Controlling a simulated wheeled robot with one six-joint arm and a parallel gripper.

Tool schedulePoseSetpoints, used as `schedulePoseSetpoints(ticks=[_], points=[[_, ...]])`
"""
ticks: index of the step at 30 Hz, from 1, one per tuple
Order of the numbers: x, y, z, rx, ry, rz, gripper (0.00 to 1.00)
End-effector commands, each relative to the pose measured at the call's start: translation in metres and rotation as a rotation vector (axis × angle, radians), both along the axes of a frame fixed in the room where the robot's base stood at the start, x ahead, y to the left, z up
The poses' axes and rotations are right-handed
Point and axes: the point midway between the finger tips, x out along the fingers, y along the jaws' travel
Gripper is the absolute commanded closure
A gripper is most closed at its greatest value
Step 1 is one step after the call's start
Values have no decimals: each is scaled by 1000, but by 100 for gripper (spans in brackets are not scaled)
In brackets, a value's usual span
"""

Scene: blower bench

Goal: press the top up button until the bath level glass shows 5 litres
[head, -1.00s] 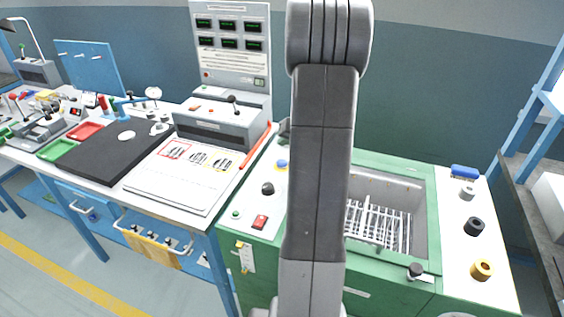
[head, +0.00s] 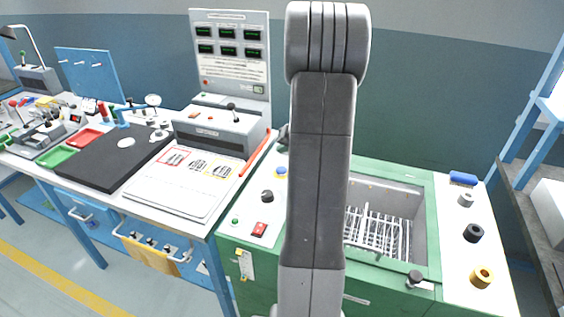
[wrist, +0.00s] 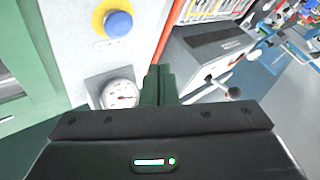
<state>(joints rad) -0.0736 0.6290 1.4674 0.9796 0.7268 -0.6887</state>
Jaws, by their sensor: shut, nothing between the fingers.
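A blue round button (head: 281,172) on a yellow collar stands on the white panel at the left of the green bath bench (head: 431,222). It also shows at the top of the wrist view (wrist: 117,23). I take it for the top up button; its label is not readable. My gripper (wrist: 160,72) is shut and empty, its fingertips to the right of and below the button in the wrist view, apart from it. A round dial gauge (wrist: 120,94) is left of the fingers. My arm hides the gripper in the head view. I cannot make out the level glass or its reading.
A black knob (head: 267,196), green button (head: 235,222) and red switch (head: 260,229) share the panel. The bath basin (head: 425,205) holds a wire rack. A grey control box (head: 222,131) and an orange-red bar (head: 255,153) lie to the left.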

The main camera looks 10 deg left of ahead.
Motion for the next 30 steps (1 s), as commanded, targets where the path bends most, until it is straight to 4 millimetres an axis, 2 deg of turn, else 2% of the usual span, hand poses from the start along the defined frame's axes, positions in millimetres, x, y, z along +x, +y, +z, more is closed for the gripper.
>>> schedulePoseSetpoints(ticks=[5, 9, 15, 18, 24, 30], points=[[-3, 1, 17, 136, 174, -237, 100], [-7, 0, 28, 304, 381, -524, 100], [-14, -2, 37, 529, 649, -903, 100], [-16, -3, 39, 613, 742, -1039, 100], [-19, -4, 38, 699, 836, -1179, 100], [-19, -5, 37, 709, 846, -1193, 100]])
